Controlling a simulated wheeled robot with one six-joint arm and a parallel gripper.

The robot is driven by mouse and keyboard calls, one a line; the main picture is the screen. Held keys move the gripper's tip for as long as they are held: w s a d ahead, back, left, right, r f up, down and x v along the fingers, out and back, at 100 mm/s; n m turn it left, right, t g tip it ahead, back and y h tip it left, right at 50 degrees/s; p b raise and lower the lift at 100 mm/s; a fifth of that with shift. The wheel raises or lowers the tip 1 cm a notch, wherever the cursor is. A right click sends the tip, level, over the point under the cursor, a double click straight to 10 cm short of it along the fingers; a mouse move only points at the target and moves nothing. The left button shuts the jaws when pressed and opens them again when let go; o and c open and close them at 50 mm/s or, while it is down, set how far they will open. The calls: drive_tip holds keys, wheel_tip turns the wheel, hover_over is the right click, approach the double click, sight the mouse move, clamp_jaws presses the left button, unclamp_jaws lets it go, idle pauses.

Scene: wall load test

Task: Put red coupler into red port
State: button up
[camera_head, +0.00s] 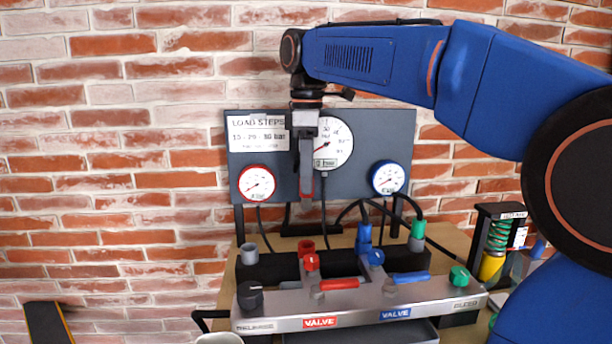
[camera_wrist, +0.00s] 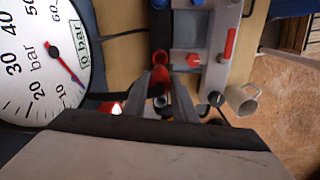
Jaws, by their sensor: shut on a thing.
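My gripper (camera_head: 306,192) points down in front of the gauge panel and is shut on the red coupler (camera_wrist: 159,76). The coupler shows as a small red piece between the fingers in the wrist view; the fingers hide much of it. The red port (camera_head: 306,246) is an open red cup on the bench manifold. In the head view, it lies below my gripper with a clear gap between them. In the wrist view, the red port (camera_wrist: 162,57) shows just beyond the fingertips (camera_wrist: 160,88).
The manifold (camera_head: 270,322) carries a red lever (camera_head: 339,284), a blue lever (camera_head: 411,278) and knobs. Blue (camera_head: 364,235) and green (camera_head: 417,236) couplers with hoses stand right of the red port. A grey port (camera_head: 249,252) is at left. Gauges fill the panel (camera_head: 270,165) behind. A mug (camera_wrist: 242,98) stands near.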

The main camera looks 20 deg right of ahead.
sight(307, 209)
drive_tip(key=shift+f, duration=3.15)
drive_tip(key=shift+f, duration=3)
idle(0.8)
drive_tip(key=o, duration=1.6)
drive_tip(key=shift+r, duration=0.1)
